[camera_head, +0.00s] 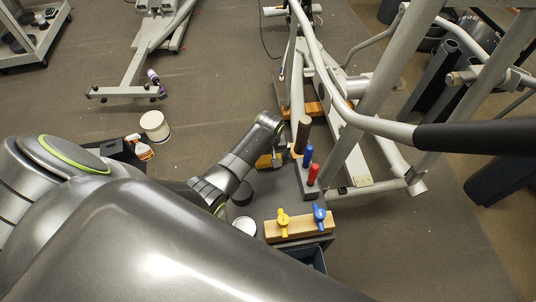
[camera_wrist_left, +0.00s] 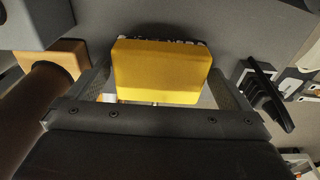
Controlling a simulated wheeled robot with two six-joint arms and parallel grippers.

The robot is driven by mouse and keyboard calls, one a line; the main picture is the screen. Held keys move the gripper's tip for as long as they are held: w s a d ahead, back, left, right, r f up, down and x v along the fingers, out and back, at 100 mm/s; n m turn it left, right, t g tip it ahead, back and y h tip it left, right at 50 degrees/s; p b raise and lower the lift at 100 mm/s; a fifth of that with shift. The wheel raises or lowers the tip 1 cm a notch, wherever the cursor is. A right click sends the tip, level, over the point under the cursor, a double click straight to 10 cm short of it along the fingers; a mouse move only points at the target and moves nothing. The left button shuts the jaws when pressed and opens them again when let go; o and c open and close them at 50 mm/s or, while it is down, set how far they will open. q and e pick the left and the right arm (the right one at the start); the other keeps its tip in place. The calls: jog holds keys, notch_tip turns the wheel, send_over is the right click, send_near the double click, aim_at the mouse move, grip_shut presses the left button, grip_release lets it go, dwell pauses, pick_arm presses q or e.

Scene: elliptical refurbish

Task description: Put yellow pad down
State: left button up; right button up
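The yellow pad (camera_wrist_left: 162,70) is a block that sits between the two fingers of my left gripper (camera_wrist_left: 160,88) in the left wrist view. The fingertips appear to meet its two sides. In the head view the pad (camera_head: 264,162) shows small and partly covered by my left gripper (camera_head: 272,158), low beside the elliptical's base. Whether its underside touches the floor cannot be told. My right gripper is not in view.
The elliptical frame (camera_head: 372,95) stands close on the right. A block with red (camera_head: 313,174) and blue handles, and a wooden block (camera_head: 288,229) with yellow and blue knobs, are nearby. Open floor (camera_head: 215,85) lies behind.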

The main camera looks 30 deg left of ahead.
aim_at(269, 160)
pick_arm(q)
jog(key=shift+f+b, duration=0.25)
jog(key=shift+b, duration=0.35)
notch_tip(269, 160, up, 18)
jog(key=s+d, duration=0.1)
jog(key=shift+s+d+f, duration=0.15)
jog(key=shift+s, duration=0.1)
jog(key=shift+f, duration=0.1)
